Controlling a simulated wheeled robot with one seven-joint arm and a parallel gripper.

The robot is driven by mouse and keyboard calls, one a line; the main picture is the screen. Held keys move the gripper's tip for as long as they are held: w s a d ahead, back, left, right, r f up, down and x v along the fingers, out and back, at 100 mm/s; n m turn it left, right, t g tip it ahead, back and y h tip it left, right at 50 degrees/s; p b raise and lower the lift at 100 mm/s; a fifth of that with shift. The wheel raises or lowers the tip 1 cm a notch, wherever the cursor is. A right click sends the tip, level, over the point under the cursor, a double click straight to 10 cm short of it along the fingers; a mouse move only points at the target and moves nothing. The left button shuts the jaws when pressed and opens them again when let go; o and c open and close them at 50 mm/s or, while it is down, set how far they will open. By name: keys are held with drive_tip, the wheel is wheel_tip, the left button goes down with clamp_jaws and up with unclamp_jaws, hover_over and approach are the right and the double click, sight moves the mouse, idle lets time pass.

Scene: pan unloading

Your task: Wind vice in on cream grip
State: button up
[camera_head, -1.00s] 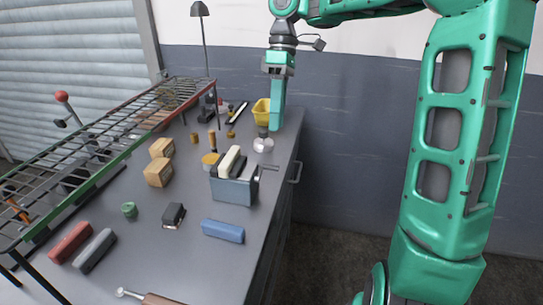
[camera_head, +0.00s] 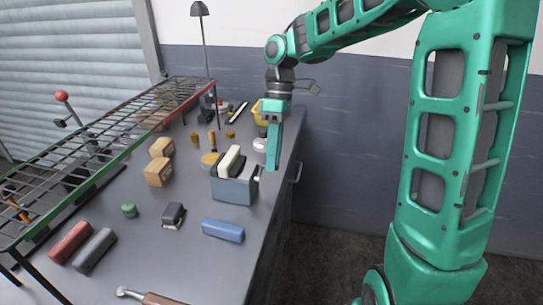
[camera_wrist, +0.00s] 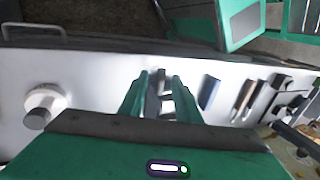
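The blue-grey vice (camera_head: 232,191) stands near the right edge of the bench. The cream grip (camera_head: 228,163) sits upright in its top, beside a dark bar (camera_head: 239,165). The crank side of the vice faces right, and a small pale end (camera_head: 258,178) shows there. My gripper (camera_head: 273,164) points down just right of the vice, close to this crank. Whether it touches the crank is unclear. In the wrist view my gripper (camera_wrist: 162,78) has its two green fingers apart, with small metallic parts between them. Much of the crank is hidden.
A blue bar (camera_head: 222,231) lies in front of the vice. A white round piece (camera_head: 260,145) and a yellow bin (camera_head: 262,119) are behind my gripper. Wooden blocks (camera_head: 158,172) stand left, beside a wire rack (camera_head: 130,125). A drawer handle (camera_head: 297,172) juts from the bench side.

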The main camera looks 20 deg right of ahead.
clamp_jaws()
drive_tip(key=shift+w+f+g, duration=0.1)
drive_tip(key=shift+f+g, duration=0.05)
drive_tip(key=shift+g, duration=0.15)
drive_tip(key=shift+w+d+f+g+y, duration=0.2)
drive_tip(key=shift+f+g+y, duration=0.15)
drive_tip(key=shift+g+y, duration=0.2)
drive_tip(key=shift+w+d+f+g+y, duration=0.2)
drive_tip(key=shift+f+g+y, duration=0.15)
drive_tip(key=shift+g+y, duration=0.2)
drive_tip(key=shift+w+f+g+y, duration=0.2)
drive_tip(key=shift+f+g+y, duration=0.9)
drive_tip(key=shift+g, duration=0.4)
drive_tip(key=shift+d+f+g, duration=0.1)
drive_tip(key=shift+g, duration=0.2)
unclamp_jaws()
